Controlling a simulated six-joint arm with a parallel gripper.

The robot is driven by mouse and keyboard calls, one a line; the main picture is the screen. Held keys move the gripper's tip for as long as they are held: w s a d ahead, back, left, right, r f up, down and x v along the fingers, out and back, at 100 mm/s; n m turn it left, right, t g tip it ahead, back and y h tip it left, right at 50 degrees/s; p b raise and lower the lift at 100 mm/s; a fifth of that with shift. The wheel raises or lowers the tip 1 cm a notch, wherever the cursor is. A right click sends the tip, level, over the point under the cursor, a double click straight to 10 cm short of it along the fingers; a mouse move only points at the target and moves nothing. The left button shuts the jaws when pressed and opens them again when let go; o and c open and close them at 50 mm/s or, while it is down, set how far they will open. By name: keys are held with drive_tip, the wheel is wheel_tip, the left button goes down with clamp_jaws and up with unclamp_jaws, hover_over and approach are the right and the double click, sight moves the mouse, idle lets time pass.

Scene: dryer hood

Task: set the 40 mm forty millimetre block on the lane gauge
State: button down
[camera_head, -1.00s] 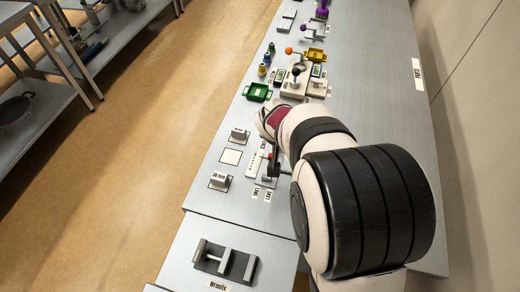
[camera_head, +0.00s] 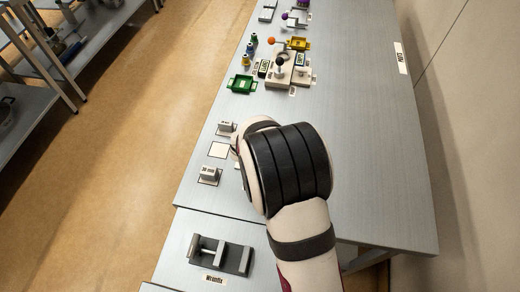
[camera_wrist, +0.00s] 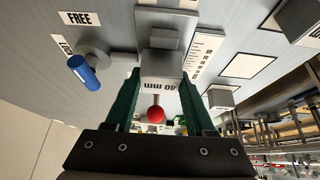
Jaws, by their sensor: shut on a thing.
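My gripper (camera_wrist: 160,88) is shut on the grey 40 mm block (camera_wrist: 162,68), whose label reads upside down in the wrist view. The block is between the green fingers, in front of grey metal parts (camera_wrist: 163,38) that look like the lane gauge. I cannot tell whether the block touches them. A blue-handled lever (camera_wrist: 84,73) on a grey round boss stands left of the block, near a FREE label (camera_wrist: 80,18). A red ball (camera_wrist: 155,114) shows between the fingers. In the head view my arm hides the gripper, the held block and the gauge.
A 30 mm block (camera_head: 208,175) and another block (camera_head: 226,128) flank an empty white square (camera_head: 219,150). A ruler card (camera_wrist: 205,52) lies right of the held block. The bench's right side is clear.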

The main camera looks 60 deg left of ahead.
drive_tip(key=shift+f, duration=0.25)
drive_tip(key=shift+c, duration=1.2)
unclamp_jaws()
